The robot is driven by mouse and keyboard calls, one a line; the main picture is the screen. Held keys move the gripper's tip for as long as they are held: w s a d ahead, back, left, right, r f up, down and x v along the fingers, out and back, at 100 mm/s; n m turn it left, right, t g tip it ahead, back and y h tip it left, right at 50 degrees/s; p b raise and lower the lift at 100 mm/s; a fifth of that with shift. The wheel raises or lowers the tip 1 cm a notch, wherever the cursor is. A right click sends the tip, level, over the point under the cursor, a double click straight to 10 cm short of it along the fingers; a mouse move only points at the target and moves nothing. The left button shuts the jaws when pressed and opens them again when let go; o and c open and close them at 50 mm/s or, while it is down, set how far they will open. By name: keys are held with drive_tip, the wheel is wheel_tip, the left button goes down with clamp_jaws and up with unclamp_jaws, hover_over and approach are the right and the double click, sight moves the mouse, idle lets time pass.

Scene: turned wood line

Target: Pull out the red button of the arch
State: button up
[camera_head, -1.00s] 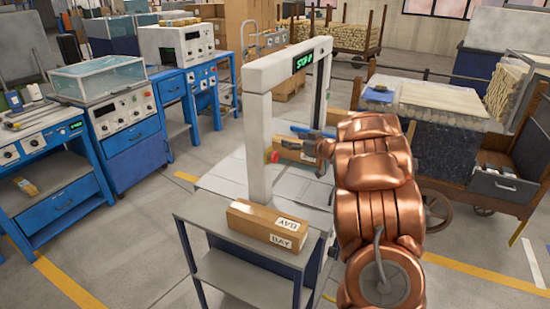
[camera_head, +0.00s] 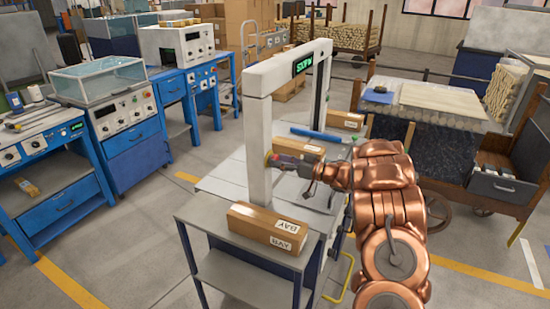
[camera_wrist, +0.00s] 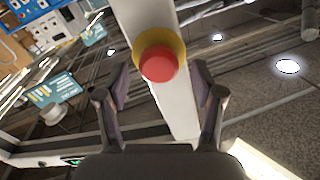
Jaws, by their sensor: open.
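The white arch (camera_head: 259,140) stands over a grey table, with a lit green display on its top beam. Its red button (camera_wrist: 159,65) sits on a yellow collar (camera_wrist: 176,43) on the arch's post in the wrist view. In the head view the red button (camera_head: 268,157) shows small at the post's side, partly covered by my gripper. My gripper (camera_wrist: 161,88) is open, with one finger on each side of the button in the wrist view and the button between and slightly beyond the tips. No contact is visible. My copper arm reaches in from the right.
A cardboard box (camera_head: 268,228) labelled BAY lies on the near end of the table (camera_head: 240,272). Two more boxes and a blue bar (camera_head: 315,134) lie beyond the post. Blue workbenches (camera_head: 60,190) stand at left, a wooden cart (camera_head: 440,140) at right.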

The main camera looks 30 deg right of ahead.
drive_tip(key=shift+x, duration=1.05)
drive_tip(key=shift+f, duration=0.1)
clamp_jaws()
